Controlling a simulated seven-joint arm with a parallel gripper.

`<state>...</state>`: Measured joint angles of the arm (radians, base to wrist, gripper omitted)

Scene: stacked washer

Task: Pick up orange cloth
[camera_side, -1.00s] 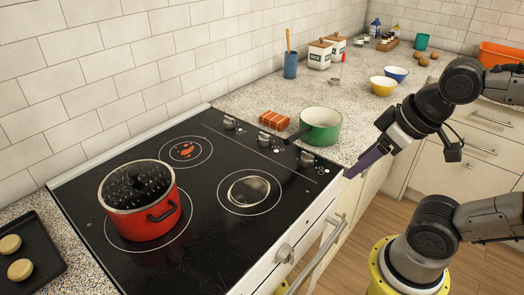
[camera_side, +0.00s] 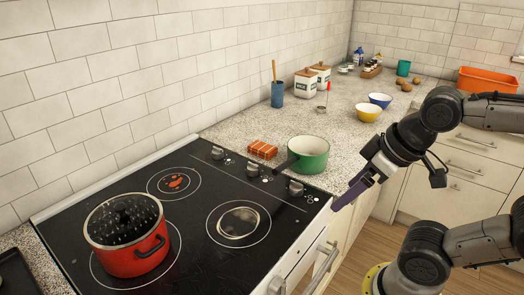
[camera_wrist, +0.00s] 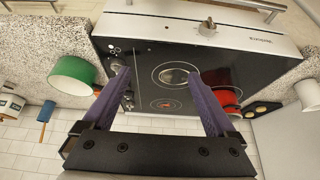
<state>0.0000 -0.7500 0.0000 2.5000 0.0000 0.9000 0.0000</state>
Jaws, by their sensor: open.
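The orange cloth (camera_side: 262,150) looks like a small folded, patterned block. It lies on the speckled counter just behind the stove's knobs, left of the green pot, in the side view. In the wrist view only a small orange patch shows by the left finger, and I cannot tell it well. My gripper (camera_side: 338,205) has purple fingers and hangs over the front edge of the counter, right of the stove and the green pot, apart from the cloth. The wrist view shows the fingers (camera_wrist: 158,90) spread wide with nothing between them.
The green pot (camera_side: 308,155) stands between my gripper and the cloth, its handle towards the stove. A red pot (camera_side: 135,250) stands on the black stove (camera_side: 200,255). A blue utensil cup (camera_side: 277,95), canisters (camera_side: 304,84) and bowls (camera_side: 368,113) stand further back.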

